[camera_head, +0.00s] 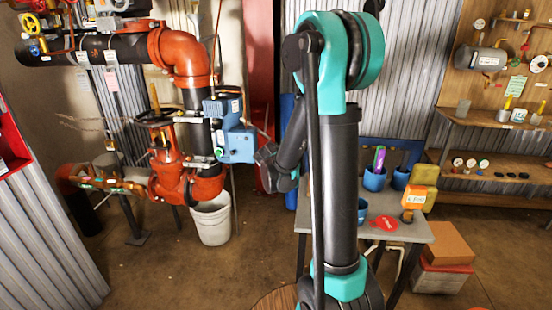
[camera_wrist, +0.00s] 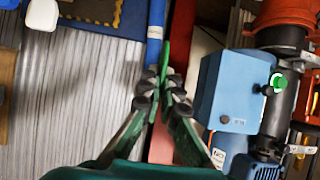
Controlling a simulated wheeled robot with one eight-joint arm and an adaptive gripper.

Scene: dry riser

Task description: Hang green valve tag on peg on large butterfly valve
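My gripper (camera_wrist: 160,90) points away from the wrist camera, its fingers nearly together. A thin green piece, seen edge-on, stands between the fingertips; it appears to be the green valve tag (camera_wrist: 165,58). In the head view my gripper (camera_head: 268,157) is partly hidden behind my arm, and the tag cannot be made out. Right of the gripper in the wrist view is a blue valve box (camera_wrist: 228,95) with a green round knob (camera_wrist: 279,83) on its side. The same blue box (camera_head: 238,145) shows in the head view. The gripper is apart from it. I cannot make out the peg.
Red and black pipework (camera_head: 185,55) with a red handwheel valve (camera_head: 170,165) stands left, above a white bucket (camera_head: 212,222). A grey table (camera_head: 408,232) with blue cups stands right. Shelves (camera_head: 490,170) line the right wall. Floor between bucket and table is clear.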

